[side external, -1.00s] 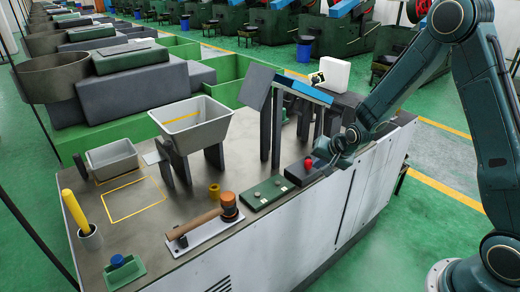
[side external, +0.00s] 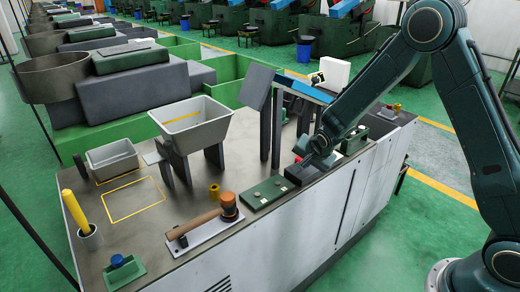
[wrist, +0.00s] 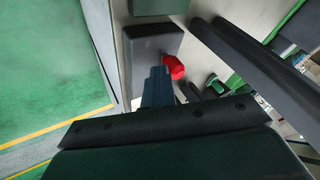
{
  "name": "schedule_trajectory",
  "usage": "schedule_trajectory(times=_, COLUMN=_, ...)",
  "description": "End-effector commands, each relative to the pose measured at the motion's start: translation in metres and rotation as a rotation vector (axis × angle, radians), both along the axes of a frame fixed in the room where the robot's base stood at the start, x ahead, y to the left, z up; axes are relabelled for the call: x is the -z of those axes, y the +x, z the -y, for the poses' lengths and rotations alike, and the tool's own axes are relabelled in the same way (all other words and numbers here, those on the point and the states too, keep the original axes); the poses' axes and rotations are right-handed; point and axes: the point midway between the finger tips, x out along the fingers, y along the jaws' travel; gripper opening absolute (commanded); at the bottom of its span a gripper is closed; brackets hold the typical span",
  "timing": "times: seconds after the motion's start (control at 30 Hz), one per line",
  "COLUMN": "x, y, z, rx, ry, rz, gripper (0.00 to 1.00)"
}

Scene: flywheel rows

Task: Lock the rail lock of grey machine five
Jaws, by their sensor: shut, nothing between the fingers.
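A dark box (side external: 300,174) with a red knob (side external: 298,159) sits near the front edge of the bench; I take it for the rail lock, though no label is readable. In the wrist view the red knob (wrist: 173,67) shows beside the dark box (wrist: 150,42). My gripper (side external: 305,150) is over the box, close to the knob. In the wrist view my gripper's fingers (wrist: 158,82) are shut and empty, just left of the knob. I cannot tell whether they touch it. Part of the knob is hidden by the gripper in the side view.
Dark upright posts (side external: 277,130) stand behind the box. A grey hopper (side external: 195,125) stands farther left. The floor in front of the bench is clear.

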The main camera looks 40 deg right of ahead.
Motion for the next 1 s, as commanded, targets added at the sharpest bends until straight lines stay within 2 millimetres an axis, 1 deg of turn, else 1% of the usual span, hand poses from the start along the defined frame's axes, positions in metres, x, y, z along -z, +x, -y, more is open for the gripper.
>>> schedule_trajectory(times=0.33, x=0.0, y=0.004, z=-0.003, rx=-0.008, ry=0.005, rz=0.006, gripper=0.0)
schedule_trajectory(times=0.6, x=-0.001, y=0.002, z=-0.004, rx=-0.01, ry=0.006, rz=0.009, gripper=0.0)
schedule_trajectory(times=0.77, x=-0.001, y=-0.007, z=-0.004, rx=-0.008, ry=0.006, rz=0.006, gripper=0.0)
schedule_trajectory(times=0.87, x=-0.001, y=-0.016, z=-0.002, rx=-0.005, ry=0.004, rz=0.004, gripper=0.0)
schedule_trajectory(times=1.0, x=-0.002, y=-0.033, z=-0.001, rx=-0.002, ry=0.002, rz=0.001, gripper=0.0)
